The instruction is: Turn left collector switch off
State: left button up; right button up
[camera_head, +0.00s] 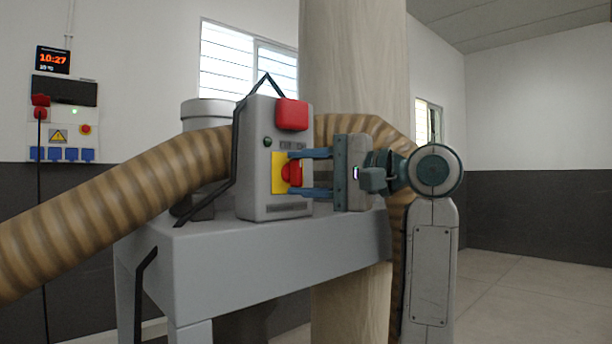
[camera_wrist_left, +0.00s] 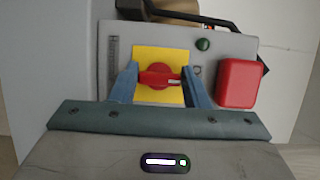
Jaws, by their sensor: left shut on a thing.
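The collector switch is a red rotary knob (camera_head: 293,174) on a yellow plate (camera_head: 278,172), on the front of a grey control box (camera_head: 258,187). My left gripper (camera_head: 299,172) reaches it from the right in the head view. Its two blue fingers, one above and one below, are shut on the knob. In the left wrist view the knob (camera_wrist_left: 158,78) lies between the fingertips (camera_wrist_left: 160,72), and its handle bar runs across from one finger to the other. The plate (camera_wrist_left: 160,97) is partly hidden by the fingers. My right gripper is not in view.
A red block-shaped part (camera_head: 292,114) and a small green button (camera_head: 267,142) are on the box above the knob. The box stands on a grey metal housing (camera_head: 270,262). A ribbed brown hose (camera_head: 110,205) passes behind it. A wall panel (camera_head: 62,120) hangs at far left.

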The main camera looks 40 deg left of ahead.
pick_arm(q)
jog(key=shift+r, duration=0.2)
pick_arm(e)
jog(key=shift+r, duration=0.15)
pick_arm(q)
jog(key=o, duration=1)
jog(key=shift+w+a, duration=0.1)
jog(key=shift+a, duration=0.05)
jog(key=shift+c, duration=0.2)
jog(key=shift+a+f, duration=0.1)
jog(key=shift+f, duration=0.05)
jog(key=shift+d, duration=0.2)
jog(key=b+v, duration=0.1)
jog(key=v, duration=0.9)
jog(key=shift+w+d, duration=0.1)
jog(key=shift+d, duration=0.15)
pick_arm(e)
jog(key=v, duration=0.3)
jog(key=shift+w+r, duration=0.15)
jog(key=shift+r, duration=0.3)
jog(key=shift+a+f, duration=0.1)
